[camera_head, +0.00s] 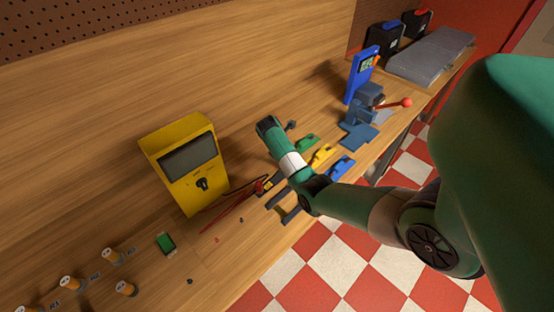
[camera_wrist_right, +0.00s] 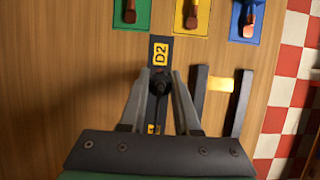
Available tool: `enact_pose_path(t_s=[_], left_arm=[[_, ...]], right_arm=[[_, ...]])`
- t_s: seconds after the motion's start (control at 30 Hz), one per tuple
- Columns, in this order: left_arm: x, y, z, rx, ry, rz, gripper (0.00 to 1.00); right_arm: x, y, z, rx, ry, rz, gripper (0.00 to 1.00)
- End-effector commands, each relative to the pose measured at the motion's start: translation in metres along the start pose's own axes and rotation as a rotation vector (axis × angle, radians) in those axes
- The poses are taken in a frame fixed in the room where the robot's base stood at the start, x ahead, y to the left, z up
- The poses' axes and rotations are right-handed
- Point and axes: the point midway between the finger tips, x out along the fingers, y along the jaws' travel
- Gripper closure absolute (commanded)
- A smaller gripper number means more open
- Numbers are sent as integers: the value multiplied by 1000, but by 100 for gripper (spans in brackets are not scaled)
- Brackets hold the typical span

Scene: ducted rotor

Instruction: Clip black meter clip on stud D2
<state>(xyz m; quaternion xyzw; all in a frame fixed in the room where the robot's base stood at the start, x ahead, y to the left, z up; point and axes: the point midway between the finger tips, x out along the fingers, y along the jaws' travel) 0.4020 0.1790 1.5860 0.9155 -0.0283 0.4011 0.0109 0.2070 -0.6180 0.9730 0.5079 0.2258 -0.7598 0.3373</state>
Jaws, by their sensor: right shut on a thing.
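In the right wrist view my right gripper (camera_wrist_right: 161,76) is shut on a small dark thing (camera_wrist_right: 159,86), which appears to be the black meter clip. In the head view my right wrist covers most of this spot. The yellow meter (camera_head: 186,162) stands to the left, with a black lead running toward the gripper. My left gripper is not in view.
Green (camera_head: 307,142), yellow (camera_head: 322,156) and blue (camera_head: 342,167) pads lie in a row beyond the strip. Two dark bars (camera_wrist_right: 198,95) stand right of the gripper. A red lead (camera_head: 232,209) lies on the bench. The bench edge and checkered floor (camera_head: 325,256) are close by.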

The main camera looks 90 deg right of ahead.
Motion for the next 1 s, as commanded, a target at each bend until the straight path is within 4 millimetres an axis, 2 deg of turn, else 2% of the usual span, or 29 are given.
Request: enact_pose_path(t_s=[0.53,1.0], left_arm=[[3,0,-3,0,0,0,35],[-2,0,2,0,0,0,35]], right_arm=[[1,0,0,0,0,0,100],[12,0,-5,0,0,0,100]])
